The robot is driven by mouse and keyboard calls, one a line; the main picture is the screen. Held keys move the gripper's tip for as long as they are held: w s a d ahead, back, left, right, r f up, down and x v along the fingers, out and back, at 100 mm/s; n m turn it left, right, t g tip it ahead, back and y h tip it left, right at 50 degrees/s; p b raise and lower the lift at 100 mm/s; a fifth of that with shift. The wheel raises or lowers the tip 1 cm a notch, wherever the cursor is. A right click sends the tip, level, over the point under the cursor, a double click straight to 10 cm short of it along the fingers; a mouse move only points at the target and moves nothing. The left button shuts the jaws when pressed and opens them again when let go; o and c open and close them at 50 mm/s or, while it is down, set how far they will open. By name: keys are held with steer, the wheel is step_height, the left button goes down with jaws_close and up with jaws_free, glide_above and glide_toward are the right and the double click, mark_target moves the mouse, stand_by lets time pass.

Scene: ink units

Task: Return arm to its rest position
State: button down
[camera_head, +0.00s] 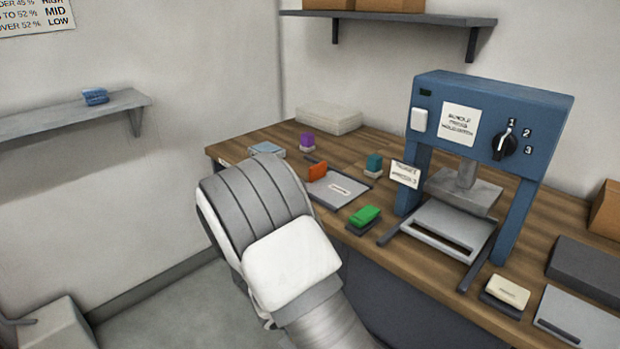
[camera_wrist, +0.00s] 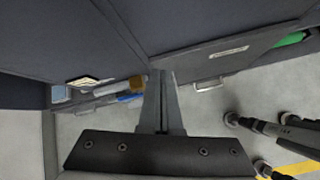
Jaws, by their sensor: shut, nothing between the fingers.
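My arm (camera_head: 270,235) rises in front of the wooden workbench (camera_head: 255,145) in the head view, bent, with a white pad on its near link. My gripper is hidden in that view. In the wrist view my gripper (camera_wrist: 162,80) shows with its two dark fingers together and nothing between them. It points toward the dark cabinet fronts (camera_wrist: 215,55) under the bench, which have metal handles. I cannot tell the exact gap between the fingertips and the cabinet.
On the bench stand a blue press (camera_head: 490,95), a green block (camera_head: 365,215), an orange block (camera_head: 317,171) and a grey tray (camera_head: 350,199). A wall shelf (camera_head: 60,117) is at left. A wheeled chair base (camera_wrist: 275,127) shows at right in the wrist view.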

steer(key=s+d+r+m+g, duration=0.1)
steer(key=s+d+r+m, duration=0.2)
steer(key=r, duration=0.4)
steer(key=s+d+r+m+g+y, duration=0.1)
steer(key=d+r+m, duration=0.3)
steer(key=r+m, duration=0.15)
steer(key=s+d+r+m, duration=0.3)
steer(key=r+m, duration=0.1)
steer(key=r, duration=0.3)
steer(key=s+r+m+t+y, duration=0.1)
steer(key=s+r+m+y, duration=0.4)
steer(key=s+r+m, duration=0.8)
step_height(320, 180, up, 15)
steer(key=s+n+p, duration=0.2)
steer(key=n+p, duration=0.1)
steer(key=p, duration=1.2)
steer(key=shift+s, duration=0.35)
steer(key=shift+f, duration=0.1)
